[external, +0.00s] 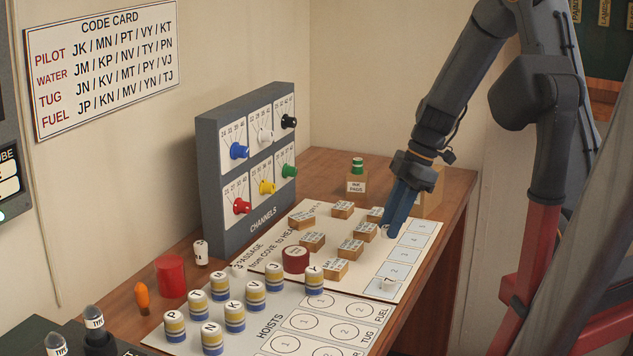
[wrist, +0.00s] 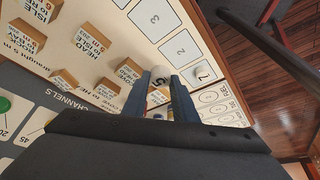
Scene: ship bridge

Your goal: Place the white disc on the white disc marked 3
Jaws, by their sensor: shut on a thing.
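My gripper (external: 388,230) is shut on a white disc (external: 385,233), held between the blue fingertips above the passage board. In the wrist view the held disc (wrist: 160,75) shows a dark mark that looks like a 5. A printed square marked 3 (wrist: 154,18) is bare.
Several wooden blocks with labels (external: 351,248) stand on the passage board (external: 345,290). A dark red round piece (external: 296,260) and several striped lettered pieces (external: 235,316) stand nearer. The channels panel (external: 247,165) rises at the back left. The column of numbered squares (external: 405,254) is mostly clear.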

